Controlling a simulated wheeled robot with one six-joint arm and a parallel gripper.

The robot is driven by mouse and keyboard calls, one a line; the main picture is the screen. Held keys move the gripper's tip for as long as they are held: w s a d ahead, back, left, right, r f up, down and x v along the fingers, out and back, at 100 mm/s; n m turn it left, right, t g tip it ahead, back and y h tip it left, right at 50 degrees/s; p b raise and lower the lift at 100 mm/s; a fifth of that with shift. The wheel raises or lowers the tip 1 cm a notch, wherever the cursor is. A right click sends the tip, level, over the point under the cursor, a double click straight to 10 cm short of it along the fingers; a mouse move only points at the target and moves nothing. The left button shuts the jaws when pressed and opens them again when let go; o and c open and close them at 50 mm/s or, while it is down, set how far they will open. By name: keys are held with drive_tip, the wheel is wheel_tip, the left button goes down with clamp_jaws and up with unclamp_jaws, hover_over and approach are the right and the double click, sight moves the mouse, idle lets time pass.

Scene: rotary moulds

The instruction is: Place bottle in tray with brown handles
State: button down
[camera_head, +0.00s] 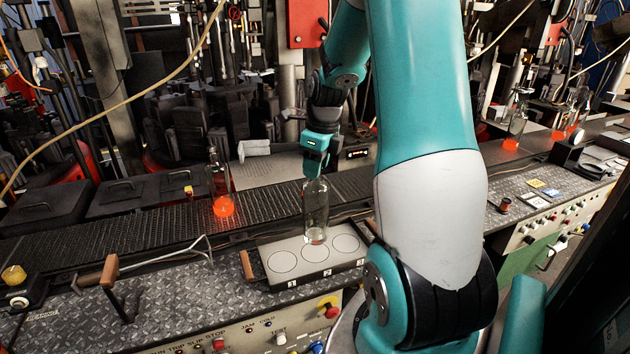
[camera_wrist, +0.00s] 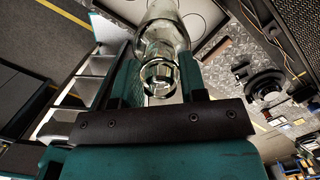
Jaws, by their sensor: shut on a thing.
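A clear glass bottle (camera_head: 316,208) hangs upright from my gripper (camera_head: 314,178) in the head view. My gripper is shut on the bottle's neck, and in the wrist view the bottle (camera_wrist: 163,45) shows between the two teal fingers. The tray (camera_head: 285,279) is grey with brown handles at its ends and has circles marked 1, 2 and 3. The bottle's base shows over the middle circle; I cannot tell whether it touches the tray. The circles in view look empty apart from the one behind the bottle.
A dark conveyor (camera_head: 140,226) runs behind the tray, with a glowing orange-based bottle (camera_head: 222,205) on it at left. A wooden-handled tool (camera_head: 110,270) stands on the tread-plate left of the tray. A button panel (camera_head: 275,338) lies in front.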

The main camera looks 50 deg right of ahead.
sight(315, 183)
drive_tip(key=shift+f+p, duration=0.4)
drive_tip(key=shift+f, duration=2.1)
drive_tip(key=shift+f, duration=0.15)
drive_tip(key=c, duration=0.7)
unclamp_jaws()
